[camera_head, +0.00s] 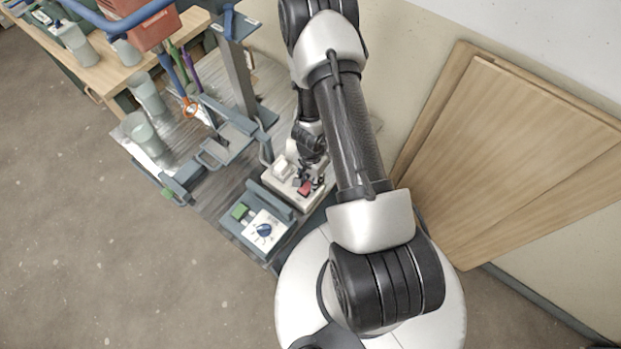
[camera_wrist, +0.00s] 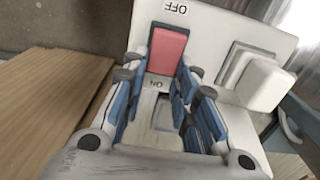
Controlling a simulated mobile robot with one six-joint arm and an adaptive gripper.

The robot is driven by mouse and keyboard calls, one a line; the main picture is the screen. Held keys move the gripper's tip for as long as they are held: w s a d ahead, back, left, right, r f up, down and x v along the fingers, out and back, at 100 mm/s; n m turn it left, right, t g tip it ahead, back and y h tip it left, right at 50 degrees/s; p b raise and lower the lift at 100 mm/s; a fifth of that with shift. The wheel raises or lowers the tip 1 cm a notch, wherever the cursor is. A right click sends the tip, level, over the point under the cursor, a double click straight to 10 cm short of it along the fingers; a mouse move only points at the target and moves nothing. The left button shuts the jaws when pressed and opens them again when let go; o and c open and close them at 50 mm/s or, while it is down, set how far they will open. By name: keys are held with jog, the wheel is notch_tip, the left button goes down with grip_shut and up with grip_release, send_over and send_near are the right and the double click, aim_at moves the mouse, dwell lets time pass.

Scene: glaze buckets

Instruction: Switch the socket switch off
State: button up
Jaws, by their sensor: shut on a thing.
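The socket switch is a red rocker (camera_wrist: 168,50) on a white socket plate (camera_wrist: 215,30) in the wrist view. An OFF label sits beyond its far end and an ON label by its near end. My gripper (camera_wrist: 160,80) has its fingers on either side of the red rocker's near end, shut on it. Which way the rocker is tipped is hard to tell. In the head view the socket box (camera_head: 276,186) stands on the bench, with the red switch (camera_head: 305,187) at its right; my gripper reaches over it, partly hidden by my arm.
A white plug (camera_wrist: 265,85) sits right of the rocker. In the head view, a control box with a blue knob (camera_head: 264,230) stands in front of the socket box. Wooden boards (camera_head: 510,150) lean at the right.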

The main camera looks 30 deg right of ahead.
jog(key=shift+c, duration=1)
jog(key=shift+f+b, duration=0.1)
jog(key=shift+b, duration=0.4)
jog(key=shift+a+f+h+b, duration=0.15)
jog(key=shift+h+b, duration=0.15)
jog(key=shift+b, duration=0.3)
jog(key=h+b, duration=0.1)
jog(key=b, duration=0.2)
jog(key=shift+s+a+t, duration=0.1)
jog(key=shift+a+t, duration=0.1)
jog(key=shift+t, duration=0.1)
jog(key=shift+s+a+r+t+h+b, duration=0.15)
jog(key=shift+a+r+t+h+b, duration=0.2)
jog(key=shift+h, duration=0.45)
jog(key=shift+d+r+h, duration=0.15)
jog(key=shift+r+h, duration=0.05)
jog(key=shift+h, duration=0.2)
